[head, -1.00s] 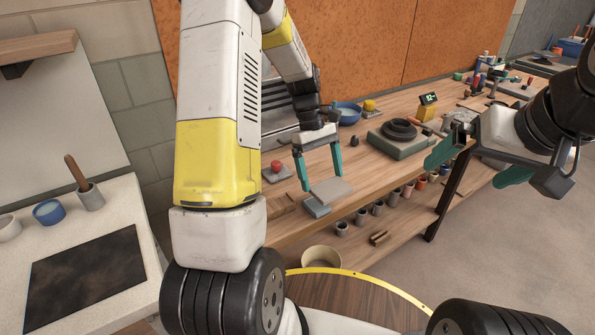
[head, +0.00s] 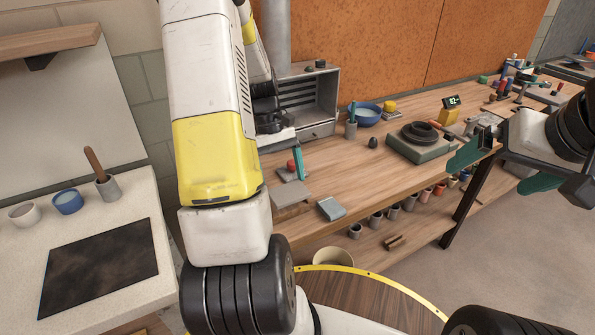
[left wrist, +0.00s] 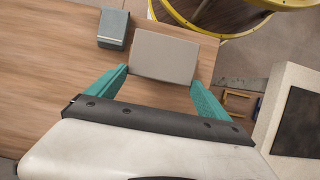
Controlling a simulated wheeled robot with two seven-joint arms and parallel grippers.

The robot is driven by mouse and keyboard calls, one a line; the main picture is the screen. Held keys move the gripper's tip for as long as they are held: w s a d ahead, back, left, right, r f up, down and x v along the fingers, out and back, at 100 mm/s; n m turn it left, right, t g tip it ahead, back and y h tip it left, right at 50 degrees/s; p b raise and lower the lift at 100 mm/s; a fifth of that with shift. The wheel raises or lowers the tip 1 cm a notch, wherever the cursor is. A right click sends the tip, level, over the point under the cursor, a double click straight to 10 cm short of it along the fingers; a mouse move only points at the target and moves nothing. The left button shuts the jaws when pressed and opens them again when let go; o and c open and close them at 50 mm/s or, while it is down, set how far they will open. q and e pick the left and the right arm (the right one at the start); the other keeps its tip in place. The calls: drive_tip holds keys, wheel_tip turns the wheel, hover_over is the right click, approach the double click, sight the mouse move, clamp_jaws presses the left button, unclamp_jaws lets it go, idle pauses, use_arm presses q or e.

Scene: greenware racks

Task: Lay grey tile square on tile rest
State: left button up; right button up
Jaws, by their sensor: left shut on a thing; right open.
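The grey tile (head: 291,192) is flat and held by my left gripper (head: 287,178), largely clear of my arm in the head view. In the left wrist view the tile (left wrist: 165,55) sits between the two teal fingertips (left wrist: 160,78), its near corners at them. A low wooden block (head: 290,211) shows just below the tile at the bench's front edge; it may be the tile rest. Whether the tile touches it I cannot tell. A blue-grey block (head: 331,208) lies to the right, apart from the tile. My right gripper (head: 487,177) is open and empty.
A red-topped grey piece (head: 292,166) stands just behind the tile. Farther along the bench (head: 350,177) are a blue bowl (head: 365,115) and a green-grey slab with black rings (head: 418,148). Small pots fill the shelf below. Bare bench lies right of the blue-grey block.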

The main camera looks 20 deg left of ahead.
use_arm(q)
drive_tip(key=shift+s+a+f, duration=0.1)
drive_tip(key=shift+a+f, duration=0.05)
drive_tip(key=shift+f, duration=0.75)
drive_tip(key=shift+s+a+f, duration=0.1)
drive_tip(key=shift+f, duration=0.75)
drive_tip(key=shift+f, duration=0.1)
drive_tip(key=o, duration=1.3)
drive_tip(key=v, duration=1.1)
wheel_tip(320, 180, up, 11)
drive_tip(key=m+t+y, duration=0.1)
drive_tip(key=m+t, duration=0.3)
drive_tip(key=m, duration=0.1)
hover_over(280, 188)
drive_tip(key=d, duration=0.4)
drive_tip(key=s+d+r+m+t, duration=0.4)
drive_tip(key=s+d, duration=0.4)
drive_tip(key=s, duration=0.2)
drive_tip(key=shift+r+m+t, duration=0.3)
drive_tip(key=shift+m+t, duration=0.2)
drive_tip(key=shift+m, duration=0.3)
